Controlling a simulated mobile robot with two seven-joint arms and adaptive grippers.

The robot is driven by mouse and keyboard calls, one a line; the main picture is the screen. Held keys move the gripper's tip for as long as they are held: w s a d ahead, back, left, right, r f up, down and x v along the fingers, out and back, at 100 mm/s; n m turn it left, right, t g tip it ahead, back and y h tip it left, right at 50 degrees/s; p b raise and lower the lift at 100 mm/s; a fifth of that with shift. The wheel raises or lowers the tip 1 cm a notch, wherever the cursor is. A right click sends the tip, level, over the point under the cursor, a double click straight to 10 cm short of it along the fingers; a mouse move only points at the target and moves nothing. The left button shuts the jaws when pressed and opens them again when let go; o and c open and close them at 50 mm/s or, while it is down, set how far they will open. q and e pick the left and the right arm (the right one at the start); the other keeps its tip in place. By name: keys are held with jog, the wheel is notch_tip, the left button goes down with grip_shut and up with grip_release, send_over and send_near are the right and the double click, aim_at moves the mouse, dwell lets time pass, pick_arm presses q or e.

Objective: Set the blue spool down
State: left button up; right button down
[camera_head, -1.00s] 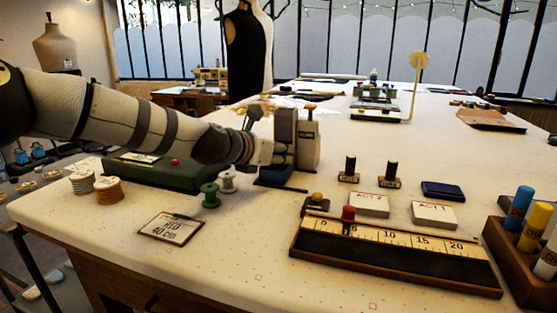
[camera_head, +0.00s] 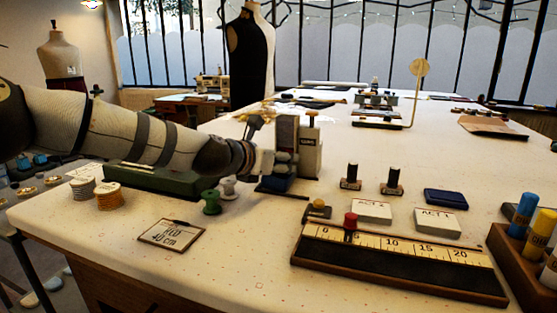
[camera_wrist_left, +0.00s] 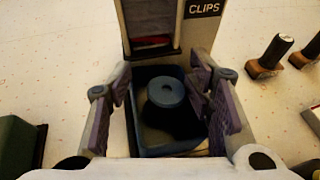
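The blue spool (camera_wrist_left: 169,92) stands upright in a dark blue tray (camera_wrist_left: 160,150) at the foot of the clips dispenser in the left wrist view. My left gripper (camera_wrist_left: 168,100) is open, with one finger on each side of the spool. A gap shows on the left side; the right finger is close to it, and I cannot tell whether it touches. In the head view the left gripper (camera_head: 270,163) is low at the dispenser, and I cannot make out the spool there. My right gripper is out of view.
The clips dispenser (camera_head: 309,150) stands directly beyond the gripper. A green box (camera_head: 150,180) lies under my left arm, near green (camera_head: 211,203) and white (camera_head: 228,186) spools. The front middle of the table is clear.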

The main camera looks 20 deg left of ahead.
aim_at(276, 175)
pick_arm(q)
jog(key=f, duration=0.2)
jog(key=f+g, duration=0.1)
jog(key=shift+s+d+f, duration=0.1)
jog(key=shift+s+f, duration=0.15)
jog(key=shift+s, duration=0.05)
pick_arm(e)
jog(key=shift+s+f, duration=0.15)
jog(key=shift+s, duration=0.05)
pick_arm(q)
jog(key=shift+r, duration=0.8)
jog(key=p+v, duration=0.1)
jog(key=v, duration=0.3)
jog(key=p+v, duration=0.1)
jog(key=v, duration=0.3)
jog(key=p+v, duration=0.1)
jog(key=v, duration=0.3)
jog(key=shift+w+r, duration=0.2)
jog(key=shift+r, duration=0.15)
jog(key=shift+s+f, duration=0.1)
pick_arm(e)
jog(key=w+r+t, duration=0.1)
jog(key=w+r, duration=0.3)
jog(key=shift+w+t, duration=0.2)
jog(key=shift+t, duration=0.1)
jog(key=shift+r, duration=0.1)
